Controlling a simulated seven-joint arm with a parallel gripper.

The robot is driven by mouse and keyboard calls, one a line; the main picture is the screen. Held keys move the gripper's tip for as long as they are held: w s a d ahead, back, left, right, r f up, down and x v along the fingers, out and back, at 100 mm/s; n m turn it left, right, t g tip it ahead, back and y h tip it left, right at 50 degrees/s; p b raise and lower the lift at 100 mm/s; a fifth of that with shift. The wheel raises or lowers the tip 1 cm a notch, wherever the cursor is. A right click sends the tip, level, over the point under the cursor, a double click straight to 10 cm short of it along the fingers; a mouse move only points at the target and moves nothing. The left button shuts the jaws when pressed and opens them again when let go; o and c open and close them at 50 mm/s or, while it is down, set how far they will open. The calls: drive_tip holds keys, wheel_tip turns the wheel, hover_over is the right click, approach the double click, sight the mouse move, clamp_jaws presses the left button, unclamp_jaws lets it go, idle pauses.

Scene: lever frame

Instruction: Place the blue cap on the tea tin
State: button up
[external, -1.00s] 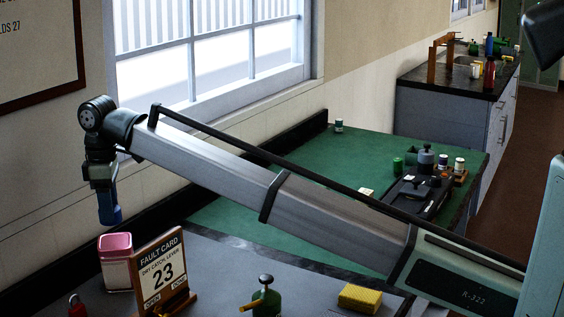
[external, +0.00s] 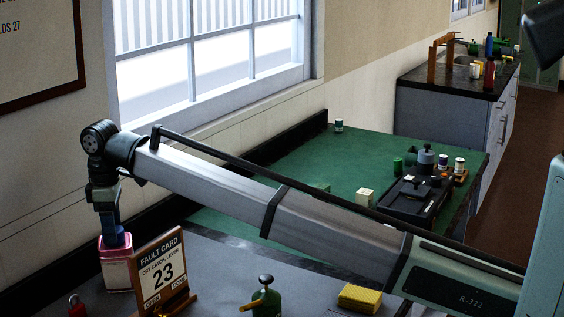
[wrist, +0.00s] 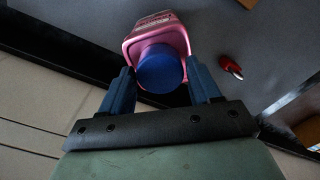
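The tea tin (external: 117,268) is a pink, squarish tin at the left of the external view, partly behind the fault card. In the wrist view the tin (wrist: 150,28) is straight beyond my fingers. The round blue cap (wrist: 160,68) is between my fingertips and covers part of the tin's top. My gripper (external: 112,236) points down over the tin, with the cap at the tin's top. In the wrist view my gripper (wrist: 160,78) has one blue finger on each side of the cap, close against it. Whether the cap is fully seated is hidden.
The fault card (external: 162,272) stands right beside the tin. A small red object (external: 77,306) is in front at left. A green canister (external: 266,298) and a yellow sponge (external: 360,297) are farther right. The wall and window are behind.

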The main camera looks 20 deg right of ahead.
drive_tip(key=o, duration=0.3)
wheel_tip(320, 180, up, 12)
drive_tip(key=shift+r, duration=0.15)
idle(0.5)
